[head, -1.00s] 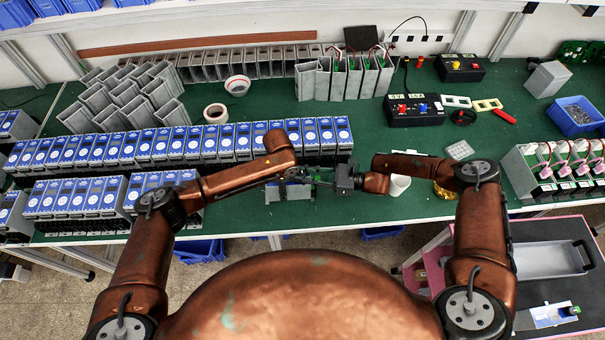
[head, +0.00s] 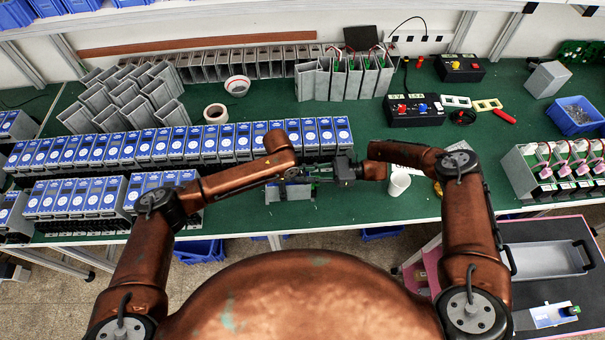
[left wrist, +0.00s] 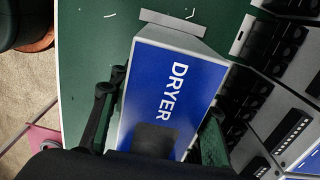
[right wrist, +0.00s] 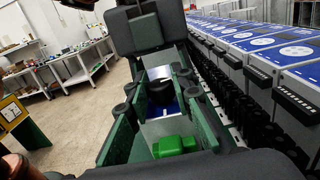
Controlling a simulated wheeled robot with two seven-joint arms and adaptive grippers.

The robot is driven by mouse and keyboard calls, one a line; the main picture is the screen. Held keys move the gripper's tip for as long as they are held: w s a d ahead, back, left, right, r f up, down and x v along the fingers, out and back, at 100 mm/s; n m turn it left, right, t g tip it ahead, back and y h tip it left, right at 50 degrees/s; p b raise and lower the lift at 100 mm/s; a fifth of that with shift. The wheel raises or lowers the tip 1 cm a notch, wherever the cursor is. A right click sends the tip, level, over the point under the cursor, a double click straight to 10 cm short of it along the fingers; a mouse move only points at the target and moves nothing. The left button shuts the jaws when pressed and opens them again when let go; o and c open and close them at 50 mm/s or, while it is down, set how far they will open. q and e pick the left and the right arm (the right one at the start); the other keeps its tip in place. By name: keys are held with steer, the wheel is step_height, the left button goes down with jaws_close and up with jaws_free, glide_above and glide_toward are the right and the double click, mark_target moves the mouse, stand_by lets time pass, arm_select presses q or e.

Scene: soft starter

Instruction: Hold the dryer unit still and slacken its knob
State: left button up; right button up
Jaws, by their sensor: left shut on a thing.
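The dryer unit (head: 273,194) is at the bench's front edge, near the middle of the head view. Its blue label reading DRYER (left wrist: 172,85) fills the left wrist view. My left gripper (head: 297,181) is shut on it, one finger on each side. The black knob (right wrist: 160,92) shows in the right wrist view, with a green block (right wrist: 175,145) nearer the camera. My right gripper (head: 320,179) is open, its green-padded fingers on either side of the knob with a small gap showing. The knob is too small to make out in the head view.
Rows of similar blue-labelled units (head: 150,148) stand close at the left and behind. A white cup (head: 398,184) stands right of the right gripper, near my right arm.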

mark_target(302, 174)
steer(key=o, duration=0.4)
step_height(302, 174, up, 10)
stand_by(0.6)
arm_select(q)
steer(key=o, duration=1.5)
steer(key=shift+o, duration=0.2)
